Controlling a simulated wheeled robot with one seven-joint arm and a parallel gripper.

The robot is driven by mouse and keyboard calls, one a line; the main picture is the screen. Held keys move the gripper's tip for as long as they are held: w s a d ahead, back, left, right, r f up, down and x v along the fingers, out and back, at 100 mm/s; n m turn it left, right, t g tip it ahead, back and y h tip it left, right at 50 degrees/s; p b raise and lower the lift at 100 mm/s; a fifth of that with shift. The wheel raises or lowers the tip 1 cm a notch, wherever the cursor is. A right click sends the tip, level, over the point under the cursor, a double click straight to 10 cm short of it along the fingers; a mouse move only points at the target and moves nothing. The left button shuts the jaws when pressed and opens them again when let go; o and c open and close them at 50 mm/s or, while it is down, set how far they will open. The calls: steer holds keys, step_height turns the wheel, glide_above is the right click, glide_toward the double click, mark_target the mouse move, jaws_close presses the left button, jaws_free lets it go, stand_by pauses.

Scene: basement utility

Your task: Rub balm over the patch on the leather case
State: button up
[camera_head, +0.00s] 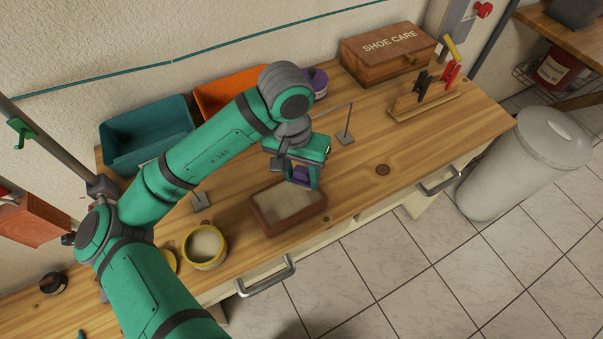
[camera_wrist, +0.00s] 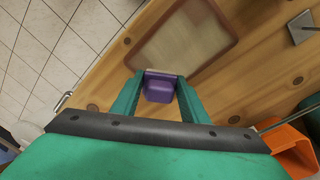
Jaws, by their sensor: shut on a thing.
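The brown leather case (camera_head: 296,224) lies on the wooden bench near its front edge, with a large pale patch (camera_head: 284,204) on its top. The case also shows in the wrist view, with its patch (camera_wrist: 180,38) ahead of the fingers. My gripper (camera_head: 303,180) is shut on a purple applicator (camera_wrist: 159,88) at the far right edge of the case. I cannot tell whether the applicator touches the case; its underside is hidden. An open yellow tin of pale balm (camera_head: 206,246) stands left of the case.
Teal (camera_head: 150,135) and orange (camera_head: 228,90) bins, a purple-lidded jar (camera_head: 315,82) and a wooden shoe care box (camera_head: 388,52) stand along the back. A thin metal stand (camera_head: 346,135) and a wooden rack (camera_head: 424,103) are to the right. The bench's front right is clear.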

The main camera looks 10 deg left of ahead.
steer(key=shift+w+a, duration=0.55)
steer(key=shift+w, duration=0.25)
steer(key=shift+s+d, duration=0.65)
steer(key=shift+s, duration=0.3)
steer(key=shift+w+a, duration=0.3)
steer(key=shift+w, duration=0.15)
steer(key=shift+s+a, duration=0.1)
steer(key=shift+s+a, duration=0.65)
steer(key=shift+s, duration=0.4)
steer(key=shift+s+a, duration=0.65)
steer(key=shift+s, duration=0.4)
steer(key=shift+s+a, duration=0.65)
steer(key=shift+s, duration=0.4)
steer(key=shift+s+a, duration=0.5)
steer(key=shift+s, duration=0.3)
steer(key=shift+s+a, duration=0.45)
steer(key=shift+s, duration=0.35)
